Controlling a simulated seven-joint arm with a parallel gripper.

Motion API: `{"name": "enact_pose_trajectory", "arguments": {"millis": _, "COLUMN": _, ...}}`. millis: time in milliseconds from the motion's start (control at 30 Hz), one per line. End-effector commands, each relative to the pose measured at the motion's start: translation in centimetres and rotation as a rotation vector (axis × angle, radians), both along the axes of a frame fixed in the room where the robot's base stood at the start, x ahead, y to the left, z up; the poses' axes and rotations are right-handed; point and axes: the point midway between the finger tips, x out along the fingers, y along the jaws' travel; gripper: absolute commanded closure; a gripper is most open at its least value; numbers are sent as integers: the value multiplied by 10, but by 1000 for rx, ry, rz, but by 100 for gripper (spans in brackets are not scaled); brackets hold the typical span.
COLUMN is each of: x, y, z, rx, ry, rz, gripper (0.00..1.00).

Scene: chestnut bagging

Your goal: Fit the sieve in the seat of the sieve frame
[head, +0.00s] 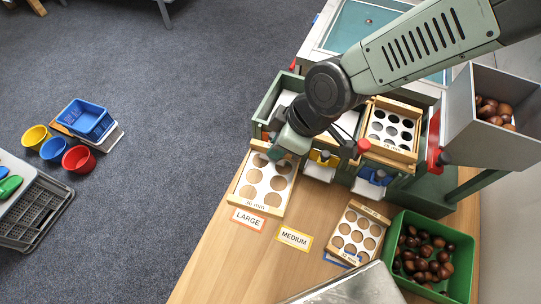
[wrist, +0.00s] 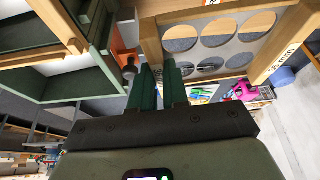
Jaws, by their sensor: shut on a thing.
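A wooden-rimmed sieve with several large round holes (head: 253,176) is over the left part of the table, behind the LARGE label. It appears raised, but its height is hard to judge. My gripper (head: 282,150) is at its far end; in the wrist view the green fingers (wrist: 160,85) are shut on its wooden rim (wrist: 151,42). The green sieve frame (head: 262,118) stands behind, partly hidden by my arm. The sieve in my gripper is apart from that one.
A smaller-holed sieve (head: 357,233) lies near the MEDIUM label (head: 294,237). A green crate (head: 462,262) of chestnuts stands at right. The grey hopper (head: 475,140) holds chestnuts, with a red part (head: 434,145) beside it. Yellow and blue chutes (head: 372,186) line the frame's front.

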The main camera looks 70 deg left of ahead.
Motion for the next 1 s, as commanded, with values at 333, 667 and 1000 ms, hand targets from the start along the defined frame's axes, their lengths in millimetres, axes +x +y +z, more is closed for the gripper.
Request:
{"name": "enact_pose_trajectory", "arguments": {"millis": 333, "x": 99, "y": 43, "z": 94, "rx": 11, "ry": -8, "rz": -422, "gripper": 100}}
{"name": "enact_pose_trajectory", "arguments": {"millis": 667, "x": 219, "y": 32, "z": 205, "rx": 12, "ry": -5, "rz": -933, "gripper": 100}}
{"name": "enact_pose_trajectory", "arguments": {"millis": 1000, "x": 300, "y": -32, "z": 337, "rx": 13, "ry": -3, "rz": -1410, "gripper": 100}}
